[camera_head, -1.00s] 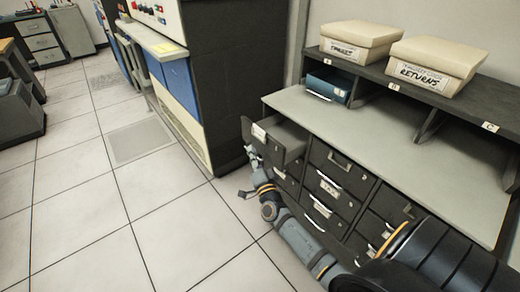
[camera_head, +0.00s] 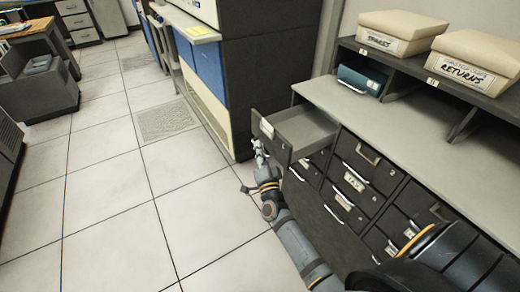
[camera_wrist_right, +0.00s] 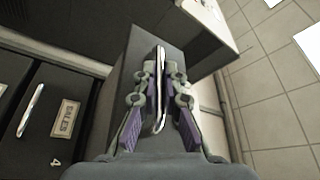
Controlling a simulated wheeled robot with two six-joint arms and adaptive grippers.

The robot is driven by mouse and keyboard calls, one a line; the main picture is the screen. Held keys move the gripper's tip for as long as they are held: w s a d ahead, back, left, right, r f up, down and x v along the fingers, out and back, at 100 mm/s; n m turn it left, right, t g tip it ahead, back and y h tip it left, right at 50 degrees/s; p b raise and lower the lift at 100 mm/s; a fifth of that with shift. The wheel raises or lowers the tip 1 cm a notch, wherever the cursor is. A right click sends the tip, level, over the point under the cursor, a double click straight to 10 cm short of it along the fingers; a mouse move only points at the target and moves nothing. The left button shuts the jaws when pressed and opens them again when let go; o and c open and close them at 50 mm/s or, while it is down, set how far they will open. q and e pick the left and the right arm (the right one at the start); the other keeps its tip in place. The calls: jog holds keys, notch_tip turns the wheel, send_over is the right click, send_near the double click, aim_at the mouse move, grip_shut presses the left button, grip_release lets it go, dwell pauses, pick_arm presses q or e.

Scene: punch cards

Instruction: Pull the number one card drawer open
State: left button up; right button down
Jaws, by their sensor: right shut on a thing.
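The number one card drawer (camera_head: 283,151) is the top left drawer of the dark cabinet, and it stands pulled out with its grey inside showing. Its own number cannot be read here. My right gripper (camera_head: 259,155) is at the drawer's front face. In the right wrist view the fingers of the right gripper (camera_wrist_right: 160,105) are closed around the upright-looking metal handle (camera_wrist_right: 159,88), one finger on each side, against the dark drawer front (camera_wrist_right: 135,62). My left gripper is in neither view.
Other closed drawers (camera_head: 362,178) fill the cabinet beside and below. Boxes (camera_head: 405,32) and a blue box (camera_head: 360,80) are on the shelf above. A dark machine cabinet (camera_head: 268,75) stands behind the open drawer.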

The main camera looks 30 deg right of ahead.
jog(key=c, duration=1.4)
grip_release()
jog(key=shift+c, duration=0.2)
jog(key=shift+s+f, duration=0.1)
jog(key=shift+s, duration=0.05)
jog(key=v, duration=1.1)
jog(key=shift+s, duration=0.35)
jog(key=shift+a, duration=0.15)
